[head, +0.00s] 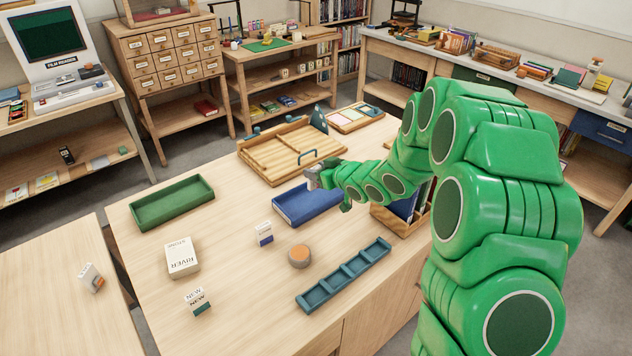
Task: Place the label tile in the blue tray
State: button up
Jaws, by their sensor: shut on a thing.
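The blue tray (292,212) lies on the middle of the wooden table, in front of a wooden board. My gripper (316,178) is above the far side of this tray, reaching in from the right. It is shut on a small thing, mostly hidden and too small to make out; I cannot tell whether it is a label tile. My green arm hides the tray's right end. A blue and white label piece (264,234) stands on the table in front of the tray. A white and green piece marked NEW (198,301) is near the front edge.
A green tray (173,203) lies on the left, near a white RIVER box (182,258). An orange round thing (299,256) and a teal divided tray (344,275) lie in front. A wooden box (386,217) is close under my arm. The front-left tabletop has free room.

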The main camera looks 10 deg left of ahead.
jog(key=shift+w+a+f, duration=0.25)
jog(key=shift+w+f, duration=0.7)
jog(key=shift+f, duration=0.15)
jog(key=shift+w+a+f, duration=0.1)
jog(key=shift+w+f, duration=0.1)
jog(key=shift+f, duration=0.55)
jog(key=shift+w+a+f, duration=0.1)
jog(key=shift+w+f, duration=0.05)
jog(key=shift+f, duration=0.6)
jog(key=shift+w+f, duration=0.2)
jog(key=shift+f, duration=0.55)
jog(key=shift+f, duration=0.1)
jog(key=o, duration=1.1)
jog(key=shift+s+d+r, duration=0.3)
jog(key=shift+d+r, duration=0.1)
jog(key=shift+d, duration=0.05)
jog(key=v, duration=1)
jog(key=shift+s+d, duration=0.25)
jog(key=shift+s, duration=0.1)
